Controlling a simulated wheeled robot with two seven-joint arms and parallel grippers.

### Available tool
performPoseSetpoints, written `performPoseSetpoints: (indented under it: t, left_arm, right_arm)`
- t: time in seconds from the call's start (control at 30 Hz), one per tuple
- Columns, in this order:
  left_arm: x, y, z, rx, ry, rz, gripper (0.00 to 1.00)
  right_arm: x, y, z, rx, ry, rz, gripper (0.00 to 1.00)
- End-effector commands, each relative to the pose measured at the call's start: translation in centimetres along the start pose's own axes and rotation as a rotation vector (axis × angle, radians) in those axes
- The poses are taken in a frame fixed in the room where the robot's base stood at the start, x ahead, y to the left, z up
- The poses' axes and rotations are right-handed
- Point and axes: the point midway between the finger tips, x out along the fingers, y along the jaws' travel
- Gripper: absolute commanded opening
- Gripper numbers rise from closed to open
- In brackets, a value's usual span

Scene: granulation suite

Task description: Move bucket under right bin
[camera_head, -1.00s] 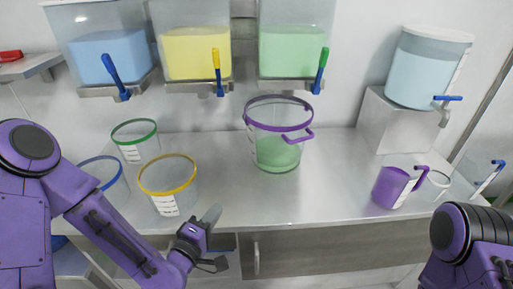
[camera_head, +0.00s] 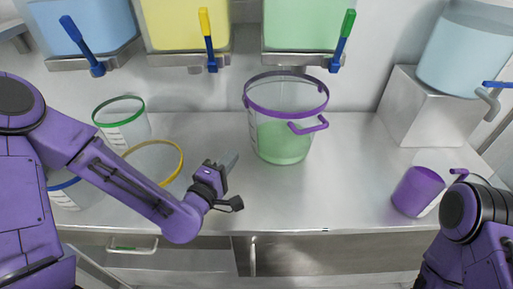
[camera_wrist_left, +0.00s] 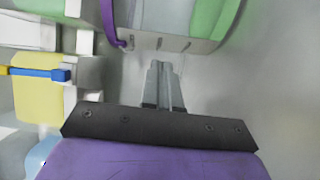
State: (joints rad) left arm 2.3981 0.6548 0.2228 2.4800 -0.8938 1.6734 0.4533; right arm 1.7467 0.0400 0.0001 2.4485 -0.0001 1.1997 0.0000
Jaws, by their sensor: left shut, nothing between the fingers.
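The clear bucket with a purple rim and handle (camera_head: 285,140) stands upright on the bench below the right bin (camera_head: 303,27), which holds green material. Green material fills the bucket's lower part. My left gripper (camera_head: 229,163) is shut and empty, a little left of the bucket and apart from it. In the left wrist view the closed fingers (camera_wrist_left: 164,85) point toward the bucket (camera_wrist_left: 190,38), whose side shows at the top. My right arm shows at the lower right, but its gripper is out of frame.
Yellow-rimmed (camera_head: 155,160), green-rimmed (camera_head: 122,122) and blue-rimmed buckets stand at the left, partly behind my left arm. A purple jug (camera_head: 417,191) and a water tank (camera_head: 462,50) on a metal stand are at the right. The bench (camera_head: 345,190) is clear at its front middle.

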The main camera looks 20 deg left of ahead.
Motion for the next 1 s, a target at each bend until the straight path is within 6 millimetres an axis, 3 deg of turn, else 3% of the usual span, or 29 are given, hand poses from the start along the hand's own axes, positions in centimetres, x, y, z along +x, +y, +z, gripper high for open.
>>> performPoseSetpoints:
  t: [0.27, 0.4, 0.6, 1.0]
  left_arm:
    - [6.2, 0.5, 0.0, 0.003, 0.000, -0.003, 0.00]
    - [8.0, 0.3, 1.7, 0.001, -0.004, -0.005, 0.00]
    - [9.2, 0.3, 2.8, 0.001, -0.001, -0.002, 0.00]
    - [9.3, 0.2, 2.7, 0.001, 0.006, -0.002, 0.00]
  right_arm:
    - [-1.6, 0.1, -0.7, 0.001, 0.002, -0.001, 0.45]
    - [-2.1, 0.1, -0.9, 0.001, 0.002, -0.001, 0.45]
    - [-2.4, 0.2, -1.1, 0.001, 0.002, -0.001, 0.45]
    - [-2.3, 0.2, -1.0, 0.001, 0.002, -0.001, 0.45]
